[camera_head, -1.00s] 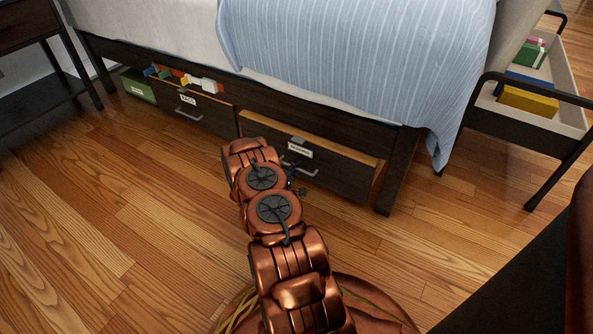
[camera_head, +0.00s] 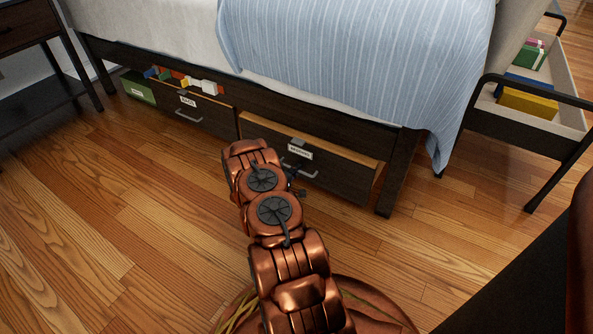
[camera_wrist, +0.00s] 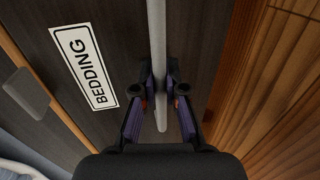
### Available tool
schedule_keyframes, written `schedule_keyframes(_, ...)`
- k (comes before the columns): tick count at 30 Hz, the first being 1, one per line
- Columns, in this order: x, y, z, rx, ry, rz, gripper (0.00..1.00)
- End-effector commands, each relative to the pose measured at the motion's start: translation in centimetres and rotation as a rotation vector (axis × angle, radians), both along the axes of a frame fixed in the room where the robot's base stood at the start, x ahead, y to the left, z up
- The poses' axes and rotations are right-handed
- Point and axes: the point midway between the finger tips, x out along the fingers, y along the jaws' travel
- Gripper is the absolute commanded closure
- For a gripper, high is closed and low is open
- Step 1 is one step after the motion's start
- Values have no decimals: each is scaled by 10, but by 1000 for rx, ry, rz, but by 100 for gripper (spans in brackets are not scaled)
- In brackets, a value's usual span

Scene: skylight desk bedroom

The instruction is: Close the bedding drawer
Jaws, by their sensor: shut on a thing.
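The bedding drawer (camera_head: 335,178) is a dark-fronted drawer under the bed. It stands out a little from the frame, with its light wood top edge showing. Its white BEDDING label (camera_head: 300,151) faces out, and the label (camera_wrist: 84,66) is also readable in the wrist view. The grey bar handle (camera_wrist: 157,45) runs between the fingers of my gripper (camera_wrist: 160,108), which is shut on it.
A drawer labelled BAGS (camera_head: 190,110) stands left of it, with colourful items behind its front. A bed leg (camera_head: 398,175) is just right of the bedding drawer. A black-framed stand with a tray (camera_head: 560,118) is at the right. Wooden floor in front is clear.

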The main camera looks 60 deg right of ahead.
Motion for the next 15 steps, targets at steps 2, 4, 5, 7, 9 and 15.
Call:
schedule_keyframes(2,0,0,-1,1,1,1,100)
schedule_keyframes(4,0,0,-1,1,1,1,100)
schedule_keyframes(5,0,0,-1,1,1,1,100)
schedule_keyframes(7,1,0,-1,3,0,1,100)
schedule_keyframes(9,2,-1,-1,6,-2,3,100)
schedule_keyframes(15,6,-10,-3,16,-9,3,100)
